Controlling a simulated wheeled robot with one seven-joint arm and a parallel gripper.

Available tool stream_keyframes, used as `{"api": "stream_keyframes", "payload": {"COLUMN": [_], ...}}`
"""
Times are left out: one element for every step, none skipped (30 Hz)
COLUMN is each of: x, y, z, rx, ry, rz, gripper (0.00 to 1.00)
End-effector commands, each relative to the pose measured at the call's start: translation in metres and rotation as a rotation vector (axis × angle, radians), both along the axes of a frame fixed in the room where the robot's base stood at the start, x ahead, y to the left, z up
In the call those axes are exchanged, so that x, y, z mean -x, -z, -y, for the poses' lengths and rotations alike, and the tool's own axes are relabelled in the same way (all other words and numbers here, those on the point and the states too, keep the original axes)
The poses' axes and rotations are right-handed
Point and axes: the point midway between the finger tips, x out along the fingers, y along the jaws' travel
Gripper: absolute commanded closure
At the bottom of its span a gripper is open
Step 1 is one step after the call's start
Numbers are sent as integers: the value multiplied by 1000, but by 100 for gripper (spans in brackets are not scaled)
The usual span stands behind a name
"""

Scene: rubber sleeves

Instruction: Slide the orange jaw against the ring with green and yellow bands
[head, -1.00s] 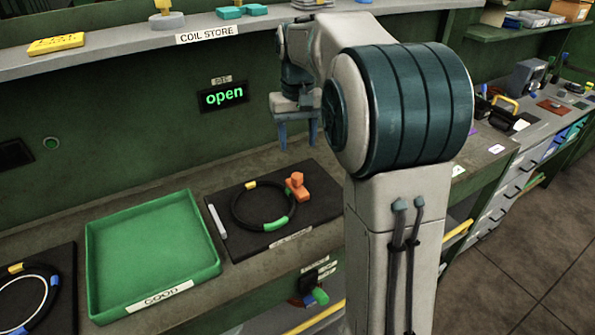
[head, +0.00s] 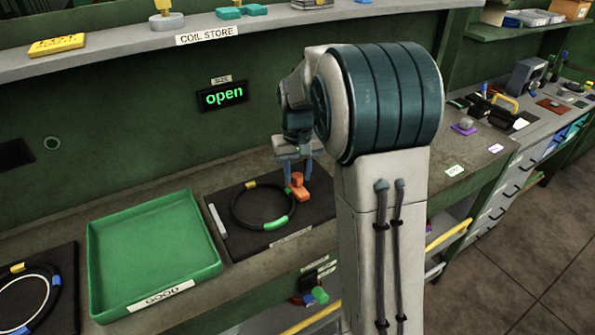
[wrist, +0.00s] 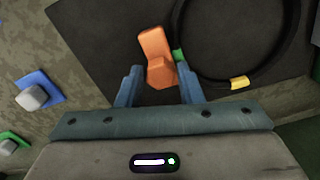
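My gripper (head: 297,178) is low over the jaw. In the wrist view my gripper (wrist: 158,88) is open, with its fingers on either side of the jaw's raised block and gaps visible.
A white bar (head: 217,221) lies at the mat's left edge. A green tray (head: 155,250) labelled GOOD stands left of the mat. A shelf (head: 130,58) labelled COIL STORE runs above. Another ring (head: 28,295) lies at far left.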

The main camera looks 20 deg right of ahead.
Motion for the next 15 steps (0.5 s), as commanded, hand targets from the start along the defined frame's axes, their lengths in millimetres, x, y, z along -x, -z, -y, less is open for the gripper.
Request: {"api": "stream_keyframes", "payload": {"x": [0, 0, 0, 0, 0, 0, 0, 1, 2, 3, 3, 4, 4, 4, 4], "y": [0, 0, 0, 0, 0, 0, 0, 0, 0, 0, 0, 0, 0, 0, 0], "z": [0, 0, 0, 0, 0, -1, -2, -4, -9, -12, -15, -16, -16, -15, -15], "rx": [0, 0, 0, 0, 0, 0, 0, 0, -1, -1, -1, 0, 0, 0, 0], "ry": [0, 0, 0, 0, 0, 0, -1, -2, -3, -3, -2, -1, 0, 0, 0], "rz": [0, 0, 0, 0, 0, 0, 0, 0, 0, 0, 0, -1, -1, -1, -1], "gripper": [81, 89, 100, 100, 100, 100, 100, 100, 100, 100, 100, 100, 100, 100, 100]}}
